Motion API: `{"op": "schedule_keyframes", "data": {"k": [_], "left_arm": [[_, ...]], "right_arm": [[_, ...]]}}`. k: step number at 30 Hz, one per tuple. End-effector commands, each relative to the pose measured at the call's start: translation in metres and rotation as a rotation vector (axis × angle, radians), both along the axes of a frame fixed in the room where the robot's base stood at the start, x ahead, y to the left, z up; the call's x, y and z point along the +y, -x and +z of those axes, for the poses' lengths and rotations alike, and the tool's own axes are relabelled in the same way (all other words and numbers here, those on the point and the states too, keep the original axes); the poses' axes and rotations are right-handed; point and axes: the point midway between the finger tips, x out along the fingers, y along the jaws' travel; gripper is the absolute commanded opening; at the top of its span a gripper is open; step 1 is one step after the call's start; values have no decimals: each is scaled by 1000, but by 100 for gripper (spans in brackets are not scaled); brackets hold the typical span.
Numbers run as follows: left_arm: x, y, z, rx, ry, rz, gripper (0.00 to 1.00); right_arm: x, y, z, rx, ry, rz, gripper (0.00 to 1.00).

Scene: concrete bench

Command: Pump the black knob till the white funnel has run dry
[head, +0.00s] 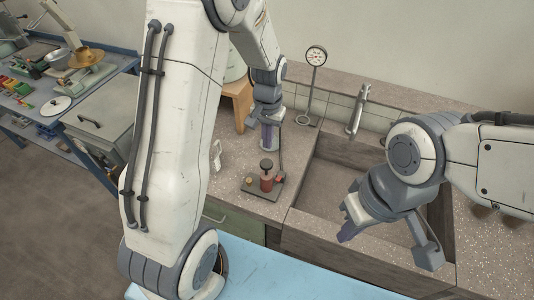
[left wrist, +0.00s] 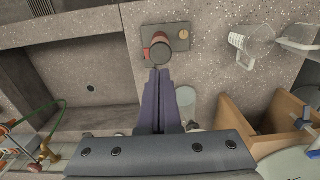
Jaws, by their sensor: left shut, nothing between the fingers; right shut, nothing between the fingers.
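The black knob (head: 266,163) tops a small pump with a red-brown body (head: 266,182) on a dark plate on the bench. In the left wrist view the knob (left wrist: 160,53) shows from above. My left gripper (head: 269,146) is shut and empty above and behind the knob; its fingertips (left wrist: 160,72) appear close to it, but I cannot tell if they touch. My right gripper (head: 345,236) is shut and empty over the sink's front. A pale vessel (head: 236,62) on a wooden stand is mostly hidden by my arm; I cannot tell if it is the white funnel.
A clear jug (left wrist: 252,40) stands beside the pump, and a clear cup (left wrist: 186,99) is near my left fingers. The wooden stand (head: 238,98) is behind. A dial gauge (head: 316,56) and tap (head: 358,110) stand by the sink (head: 325,185).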

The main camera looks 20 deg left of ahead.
Motion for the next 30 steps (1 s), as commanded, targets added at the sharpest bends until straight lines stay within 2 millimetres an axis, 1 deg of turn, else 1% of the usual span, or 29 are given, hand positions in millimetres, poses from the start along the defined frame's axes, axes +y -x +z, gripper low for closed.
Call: {"op": "schedule_keyframes", "data": {"k": [1, 3, 6, 9, 12, 17, 26, 28, 30], "left_arm": [[0, 3, -11, 8, 0, 0, 0], [0, 3, -25, 9, 0, 0, 0], [1, 2, -42, 6, 0, 0, 0], [1, 2, -55, 3, 0, 0, 0], [1, 1, -64, 2, -1, 0, 0], [1, 1, -71, -1, -1, 0, 0], [1, 1, -72, -1, -1, 0, 0], [1, 1, -74, -1, -1, 0, 0], [1, 1, -81, 0, -1, 0, 0]], "right_arm": [[0, 0, 6, 0, 0, 0, 0], [0, 0, 9, 0, 0, 0, 0], [0, 0, 15, 0, 0, 1, 0], [0, 0, 19, 0, 0, 2, 0], [0, 0, 22, 0, 0, 3, 0], [0, 0, 23, 0, 0, 3, 0], [0, 0, 22, 0, 0, 3, 0], [0, 0, 20, 0, 0, 3, 0], [0, 0, 15, 0, 0, 3, 0]]}}
